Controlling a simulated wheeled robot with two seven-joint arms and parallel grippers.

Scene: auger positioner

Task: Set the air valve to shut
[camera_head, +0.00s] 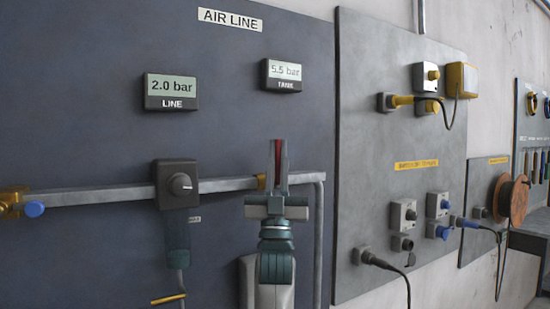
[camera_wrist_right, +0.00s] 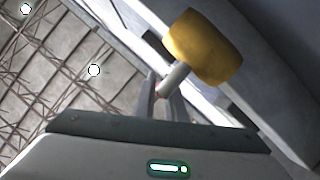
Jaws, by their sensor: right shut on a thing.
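The air valve appears to be the brass fitting on the grey pipe (camera_head: 110,195), mostly hidden behind my right gripper. A brass edge (camera_head: 262,181) shows beside the gripper, and a yellow-brass cylinder with a pale stem shows in the right wrist view (camera_wrist_right: 204,48). My right gripper (camera_head: 278,160) points up in front of the pipe, its fingers shut on a narrow red handle (camera_head: 282,168). The handle's exact angle is hard to tell. In the right wrist view the fingers (camera_wrist_right: 168,92) are close together below the brass cylinder. My left gripper is not in view.
The LINE display (camera_head: 171,91) reads 2.0 bar and the TANK display (camera_head: 284,76) 5.5 bar. A grey panel (camera_head: 370,150) with sockets and cables stands right.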

